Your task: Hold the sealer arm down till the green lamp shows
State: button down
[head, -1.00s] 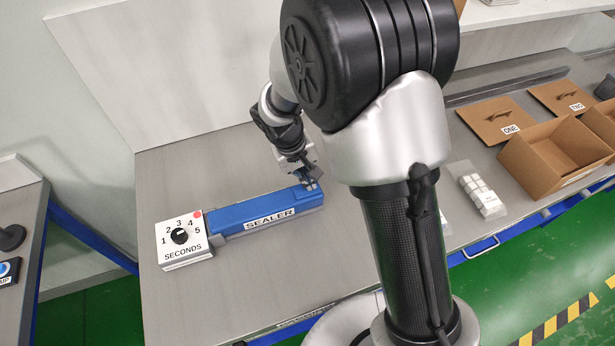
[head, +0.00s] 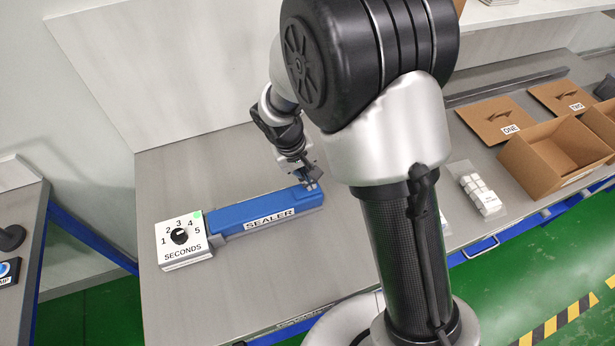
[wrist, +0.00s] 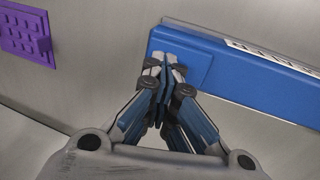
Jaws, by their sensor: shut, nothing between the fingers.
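The blue sealer arm (head: 255,210), labelled SEALER, lies flat along its grey base on the bench; it also shows in the wrist view (wrist: 245,72). My gripper (head: 313,185) is shut and empty, with its fingertips at the right end of the sealer arm. In the wrist view the closed fingertips (wrist: 164,58) lie over the raised pad at that end and appear to touch it. The lamp (head: 196,214) on the white SECONDS box shows green.
White blocks (head: 480,195) lie right of my arm. Open cardboard boxes (head: 545,165) and flaps marked ONE (head: 500,118) and TWO stand at the right. A purple textured piece (wrist: 27,33) shows in the wrist view. The bench in front of the sealer is clear.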

jog(key=shift+s+d+f, duration=0.15)
jog(key=shift+s+f, duration=0.2)
jog(key=shift+f, duration=0.1)
jog(key=d+p+v, duration=0.1)
jog(key=p+v, duration=0.2)
jog(key=v, duration=0.4)
jog(key=w+d+r+p+v, duration=0.1)
jog(key=d+p+v, duration=0.1)
jog(key=v, duration=0.5)
jog(key=shift+w+r+p, duration=0.15)
jog(key=shift+w+p, duration=0.3)
jog(key=shift+p, duration=0.05)
